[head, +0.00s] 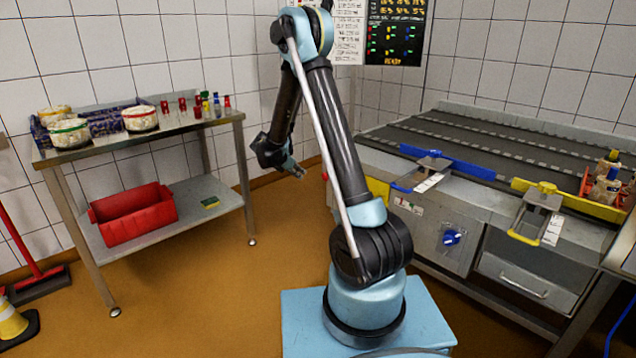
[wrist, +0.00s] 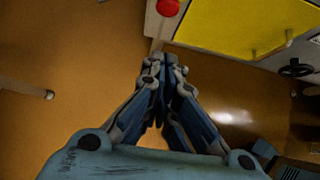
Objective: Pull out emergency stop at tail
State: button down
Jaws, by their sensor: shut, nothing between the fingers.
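A round red button (wrist: 167,7), which looks like the emergency stop, shows at the top edge of the wrist view. It sits on the pale end of the machine housing, beside a yellow panel (wrist: 235,30). My gripper (wrist: 163,64) is shut and empty, with its fingertips below the button in that picture and apart from it. In the head view my gripper (head: 297,172) hangs in the gap between the steel table and the conveyor machine (head: 450,215).
A steel table (head: 190,133) with white tubs, bottles and a red crate (head: 133,213) on its lower shelf stands at left. The floor between is clear.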

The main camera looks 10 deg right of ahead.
jog(key=w+d+r+x, duration=0.1)
jog(key=r+x, duration=0.1)
jog(key=x, duration=1)
jog(key=shift+w+d+f, duration=0.25)
jog(key=shift+w+d, duration=0.05)
jog(key=shift+d, duration=0.3)
jog(key=shift+w+d, duration=0.55)
jog(key=shift+d, duration=0.25)
